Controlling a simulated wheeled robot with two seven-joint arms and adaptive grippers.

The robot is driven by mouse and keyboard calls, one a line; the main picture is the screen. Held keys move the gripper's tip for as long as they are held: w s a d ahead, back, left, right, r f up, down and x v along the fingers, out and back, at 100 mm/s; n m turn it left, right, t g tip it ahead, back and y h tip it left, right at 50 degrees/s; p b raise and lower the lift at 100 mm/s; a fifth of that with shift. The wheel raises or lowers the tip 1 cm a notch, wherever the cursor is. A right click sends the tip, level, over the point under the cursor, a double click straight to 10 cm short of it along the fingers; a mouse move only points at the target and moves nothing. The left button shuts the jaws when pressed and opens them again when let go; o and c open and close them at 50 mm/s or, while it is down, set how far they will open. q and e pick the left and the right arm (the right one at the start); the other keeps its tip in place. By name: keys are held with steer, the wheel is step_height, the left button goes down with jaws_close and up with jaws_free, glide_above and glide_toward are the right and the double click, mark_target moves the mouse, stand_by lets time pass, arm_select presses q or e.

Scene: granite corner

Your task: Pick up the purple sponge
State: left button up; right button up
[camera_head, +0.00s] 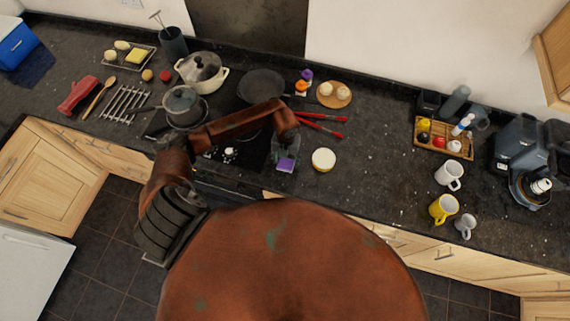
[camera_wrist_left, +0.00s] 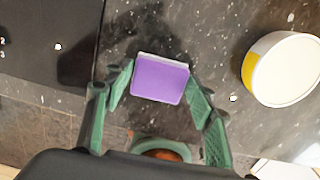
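The purple sponge (camera_head: 285,165) lies on the dark countertop near its front edge, just right of the hob. It has a pale strip along one side. In the left wrist view the sponge (camera_wrist_left: 160,80) is centred ahead of the green fingers. My left gripper (camera_head: 285,150) reaches over the counter at the sponge, its fingers pointing down. In the wrist view the left gripper (camera_wrist_left: 160,77) has its fingers spread, one on each side of the sponge. Whether the fingertips touch it is hard to tell. My right gripper is not in view.
A round white-and-yellow tub (camera_head: 323,160) stands close right of the sponge. Red-handled utensils (camera_head: 322,123) lie behind it. The hob with a pot (camera_head: 184,106) and a pan (camera_head: 262,86) is to the left. Mugs (camera_head: 443,208) stand far right; the counter between is clear.

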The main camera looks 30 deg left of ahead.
arm_select(q)
steer(key=c, duration=0.3)
steer(key=shift+r, duration=0.1)
steer(key=shift+c, duration=0.4)
steer(key=shift+w+r+b, duration=0.1)
steer(key=shift+r+b, duration=0.35)
steer(key=shift+r, duration=0.05)
steer(key=s+a+r+b, duration=0.1)
steer(key=s+r+b, duration=0.3)
steer(key=s+r, duration=0.7)
steer(key=s, duration=0.3)
steer(key=shift+a+r+b, duration=0.2)
steer(key=shift+r+b, duration=0.1)
steer(key=shift+r, duration=0.1)
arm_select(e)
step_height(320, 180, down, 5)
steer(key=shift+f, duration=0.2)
